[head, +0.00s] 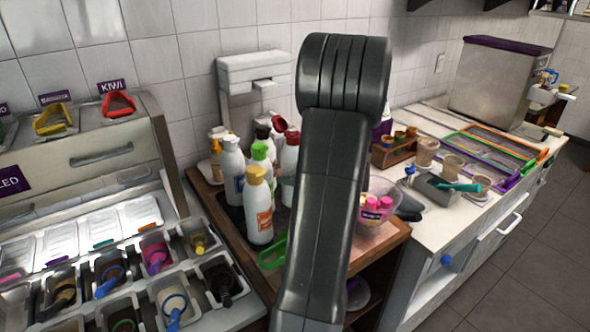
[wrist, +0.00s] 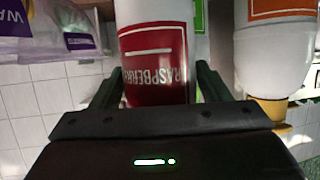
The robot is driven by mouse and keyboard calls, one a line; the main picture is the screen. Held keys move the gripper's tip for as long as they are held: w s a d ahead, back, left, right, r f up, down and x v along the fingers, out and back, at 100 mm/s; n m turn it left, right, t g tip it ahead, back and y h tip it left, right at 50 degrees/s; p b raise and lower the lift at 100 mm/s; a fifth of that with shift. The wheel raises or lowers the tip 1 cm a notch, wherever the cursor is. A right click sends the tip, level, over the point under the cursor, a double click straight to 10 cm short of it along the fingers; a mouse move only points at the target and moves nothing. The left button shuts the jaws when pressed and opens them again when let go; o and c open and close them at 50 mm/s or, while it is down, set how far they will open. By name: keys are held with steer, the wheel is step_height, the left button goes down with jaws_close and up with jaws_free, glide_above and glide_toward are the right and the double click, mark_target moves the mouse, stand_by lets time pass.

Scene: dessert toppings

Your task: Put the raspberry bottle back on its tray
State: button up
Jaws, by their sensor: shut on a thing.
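The raspberry bottle (wrist: 153,55), white with a dark red label reading RASPBERRY, is between the fingers of my gripper (wrist: 155,92) in the wrist view. The gripper is shut on it. The lettering appears upside down in that view. In the head view my arm hides the gripper, and I cannot tell how much of the held bottle shows. A dark tray (head: 234,214) lies under the group of sauce bottles on the wooden counter. Whether the raspberry bottle touches a tray is hidden.
A yellow-capped bottle with an orange label (head: 259,208) stands close by; it also shows in the wrist view (wrist: 262,60). A white-capped bottle (head: 232,172) and green-capped bottle (head: 262,158) crowd the same area. A clear bowl (head: 378,215) is right of my arm.

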steer(key=shift+f, duration=2.95)
steer(key=shift+f+b, duration=0.65)
steer(key=shift+b, duration=0.3)
steer(key=o, duration=1)
steer(key=shift+o, duration=0.2)
steer(key=shift+f, duration=0.15)
step_height(320, 180, up, 19)
steer(key=shift+r+b, duration=0.15)
steer(key=shift+b, duration=0.4)
